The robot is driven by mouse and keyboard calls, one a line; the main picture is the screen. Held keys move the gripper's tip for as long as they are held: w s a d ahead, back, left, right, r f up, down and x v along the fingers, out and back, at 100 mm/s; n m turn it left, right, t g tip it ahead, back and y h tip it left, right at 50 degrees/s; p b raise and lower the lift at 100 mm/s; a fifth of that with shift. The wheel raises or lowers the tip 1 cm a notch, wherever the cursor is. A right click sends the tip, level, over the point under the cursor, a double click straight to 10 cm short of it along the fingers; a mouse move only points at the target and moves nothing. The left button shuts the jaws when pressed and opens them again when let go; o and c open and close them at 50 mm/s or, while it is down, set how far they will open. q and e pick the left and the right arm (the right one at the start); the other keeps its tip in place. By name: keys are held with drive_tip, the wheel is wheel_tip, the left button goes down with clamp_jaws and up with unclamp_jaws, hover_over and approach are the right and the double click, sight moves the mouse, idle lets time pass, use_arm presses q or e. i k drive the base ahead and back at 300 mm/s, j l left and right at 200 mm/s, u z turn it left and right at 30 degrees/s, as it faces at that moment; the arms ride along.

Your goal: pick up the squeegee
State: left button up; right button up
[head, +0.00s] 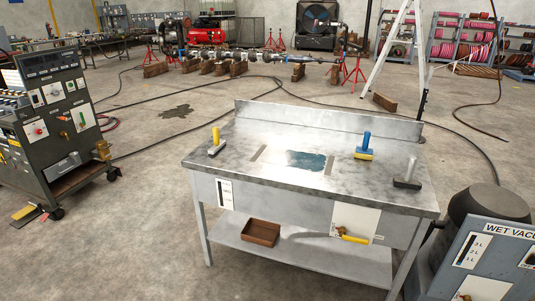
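Three short upright-handled tools stand on the metal table (290,181). One has a yellow handle and a pale grey head (216,143), near the left edge. One has a blue handle and a yellow head (364,147), toward the back right. One has a light grey handle and a dark head (408,174), near the right edge. Which of them is the squeegee, I cannot tell for sure from their small size. Nothing is touching them. Neither of my grippers is in view.
A bluish wet patch (305,161) lies mid-table between two tape strips. The table has a raised back edge (320,121). A brown tray (261,232) sits on its lower shelf. A wet vacuum (492,252) stands at right, a control cabinet (50,120) at left.

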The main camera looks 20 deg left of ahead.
sight(219, 145)
drive_tip(key=i+j+u, duration=0.15)
drive_tip(key=i+j, duration=0.15)
drive_tip(key=i, duration=0.15)
drive_tip(key=i+j+u, duration=0.15)
drive_tip(key=i, duration=0.35)
drive_tip(key=i+j+u, duration=0.15)
drive_tip(key=i+j, duration=0.15)
drive_tip(key=i, duration=0.2)
